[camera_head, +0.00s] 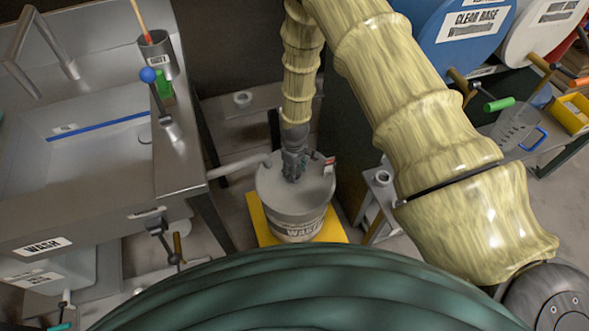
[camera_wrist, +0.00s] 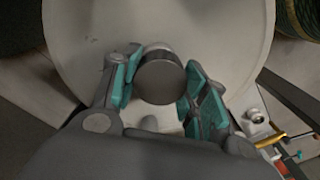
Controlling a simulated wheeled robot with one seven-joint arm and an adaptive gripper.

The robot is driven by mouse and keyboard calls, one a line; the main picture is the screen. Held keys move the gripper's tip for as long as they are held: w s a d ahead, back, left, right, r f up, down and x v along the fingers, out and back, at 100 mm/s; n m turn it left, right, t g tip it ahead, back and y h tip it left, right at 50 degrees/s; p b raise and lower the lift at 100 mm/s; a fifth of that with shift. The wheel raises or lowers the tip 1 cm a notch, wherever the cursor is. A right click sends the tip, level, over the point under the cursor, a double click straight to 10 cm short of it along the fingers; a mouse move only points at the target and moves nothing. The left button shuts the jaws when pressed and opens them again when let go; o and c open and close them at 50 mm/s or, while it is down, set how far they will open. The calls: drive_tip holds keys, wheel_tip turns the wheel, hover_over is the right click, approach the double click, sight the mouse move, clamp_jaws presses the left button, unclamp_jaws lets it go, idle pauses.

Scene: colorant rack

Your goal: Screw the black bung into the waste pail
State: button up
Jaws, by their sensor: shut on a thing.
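The waste pail (camera_head: 312,212) is grey with a pale lid and stands upright below my arm. My gripper (camera_head: 293,172) points down at the lid, near its middle. In the wrist view, the round black bung (camera_wrist: 161,80) sits between the teal finger pads of my gripper (camera_wrist: 160,88), which is shut on it. A light metal rim shows just behind the bung, over the pale lid (camera_wrist: 225,40). I cannot tell how far the bung sits in the opening. In the head view the bung is hidden by my gripper.
The pail stands on a yellow base (camera_head: 256,226). A steel wash sink (camera_head: 105,125) with a blue-knobbed lever (camera_head: 150,78) is close on the left. A small metal stand (camera_head: 378,205) is to the right. A pipe (camera_head: 236,166) runs from the sink side to the pail.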

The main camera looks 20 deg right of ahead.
drive_tip(key=m, duration=0.6)
drive_tip(key=shift+w+d, duration=0.15)
drive_tip(key=shift+w, duration=0.15)
drive_tip(key=shift+o, duration=0.3)
drive_tip(key=m, duration=0.5)
drive_tip(key=shift+w+d+m+p, duration=0.15)
drive_tip(key=shift+m+p, duration=0.25)
drive_tip(key=o, duration=1)
drive_tip(key=shift+c, duration=0.2)
drive_tip(key=shift+s, duration=0.2)
